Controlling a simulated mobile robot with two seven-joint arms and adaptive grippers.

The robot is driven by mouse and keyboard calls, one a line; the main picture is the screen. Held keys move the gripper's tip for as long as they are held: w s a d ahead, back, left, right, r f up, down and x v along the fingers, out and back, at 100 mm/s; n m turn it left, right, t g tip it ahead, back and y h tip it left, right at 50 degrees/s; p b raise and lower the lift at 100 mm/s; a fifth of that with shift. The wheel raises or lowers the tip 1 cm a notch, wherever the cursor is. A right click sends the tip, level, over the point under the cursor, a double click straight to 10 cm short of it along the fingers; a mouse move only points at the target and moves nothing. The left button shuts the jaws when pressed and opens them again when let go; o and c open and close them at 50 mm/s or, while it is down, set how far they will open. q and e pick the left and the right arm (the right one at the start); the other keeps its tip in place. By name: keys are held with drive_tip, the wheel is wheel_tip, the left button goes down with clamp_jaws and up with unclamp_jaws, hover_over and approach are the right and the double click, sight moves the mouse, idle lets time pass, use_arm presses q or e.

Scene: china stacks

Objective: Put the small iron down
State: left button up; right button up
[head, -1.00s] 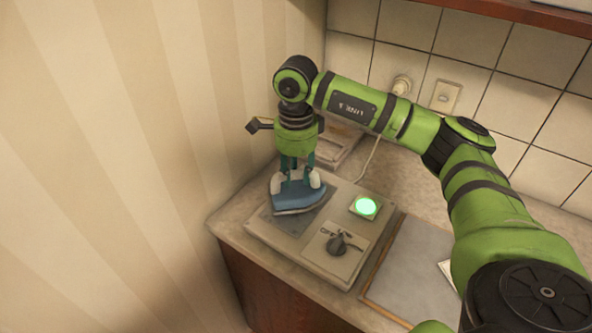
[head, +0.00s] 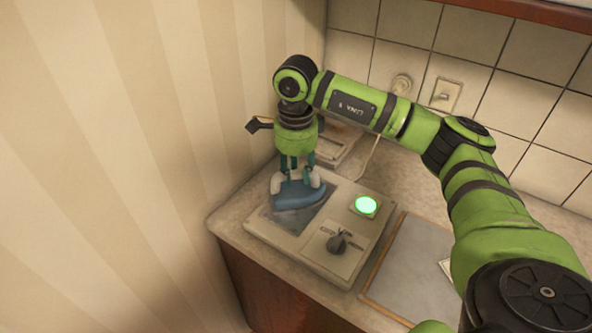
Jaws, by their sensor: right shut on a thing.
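The small iron (head: 298,195) is blue and sits at the back part of a dark plate (head: 298,229) on a beige device. My right gripper (head: 296,184) is above the iron with its pale fingertips shut on its upper part. The fingers hide the iron's top. I cannot tell whether its underside rests on the plate or is slightly above it. My left gripper does not show.
The beige device (head: 303,254) has a lit green lamp (head: 366,205) and a dark knob (head: 337,242). A grey board with a wooden edge (head: 409,264) lies to its right. The striped wall (head: 130,170) is close on the left. A socket (head: 446,95) is on the tiled wall.

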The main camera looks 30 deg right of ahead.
drive_tip(key=o, duration=1.2)
drive_tip(key=shift+r, duration=0.15)
drive_tip(key=shift+s+f, duration=0.1)
drive_tip(key=shift+f, duration=0.1)
drive_tip(key=shift+r, duration=0.45)
wheel_tip(320, 180, up, 12)
drive_tip(key=shift+f, duration=0.25)
